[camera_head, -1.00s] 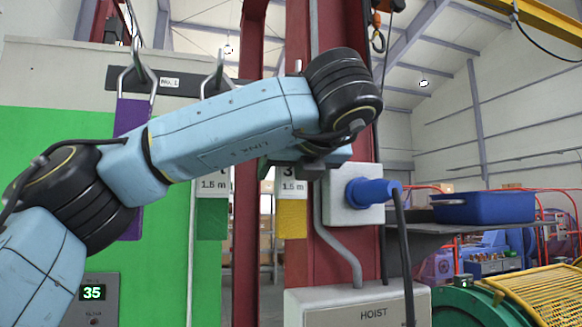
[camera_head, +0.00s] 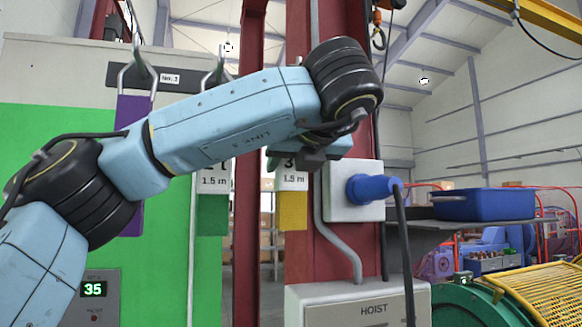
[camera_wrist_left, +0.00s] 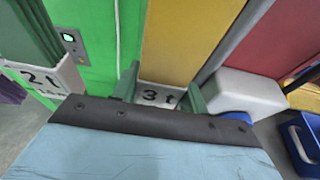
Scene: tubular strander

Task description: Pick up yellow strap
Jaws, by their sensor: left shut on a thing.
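The yellow strap (camera_head: 292,211) hangs with a white "3 / 1.5 m" tag (camera_head: 292,181) in front of the red column; its top is hidden behind my left arm. My left gripper (camera_head: 308,161) is at the tag's upper part, mostly hidden by the arm. In the left wrist view, the fingers (camera_wrist_left: 160,90) stand at both sides of the "3 t" tag (camera_wrist_left: 158,97), shut on the strap, with its yellow band (camera_wrist_left: 185,40) running beyond. My right gripper is not in view.
A green strap (camera_head: 212,221) and a purple strap (camera_head: 131,115) hang to the left. Right of the yellow strap is a white box with a blue plug (camera_head: 373,188), above the hoist box (camera_head: 358,302). A blue bin (camera_head: 484,204) sits on a shelf.

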